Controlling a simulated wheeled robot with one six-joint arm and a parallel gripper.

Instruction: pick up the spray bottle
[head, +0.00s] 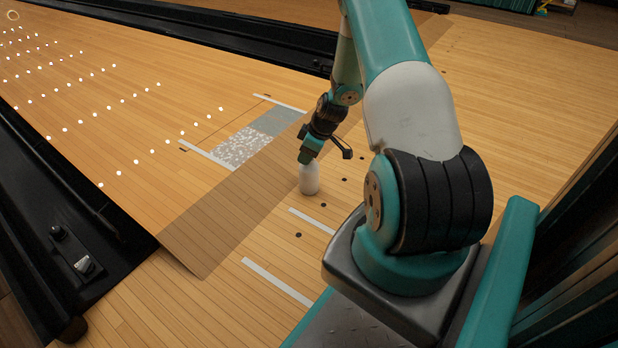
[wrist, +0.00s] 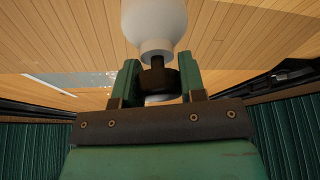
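The spray bottle (head: 309,179) is a white bottle, upright on or just above the wooden floor in the head view; I cannot tell if its base touches. In the wrist view its white body (wrist: 155,22) is at the top and its narrower neck points toward my gripper. My gripper (wrist: 159,75) has one green finger on each side of the dark spray head (wrist: 158,77), with no visible gap at either side, so it looks shut on it. In the head view my gripper (head: 307,156) is right at the bottle's top, which it hides.
Pale floor stripes (head: 278,283) and small dark dots lie around the bottle. A dark lane gutter (head: 60,215) with small items runs along the left. A grey speckled patch (head: 243,146) lies beyond the bottle. The floor around the bottle is clear.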

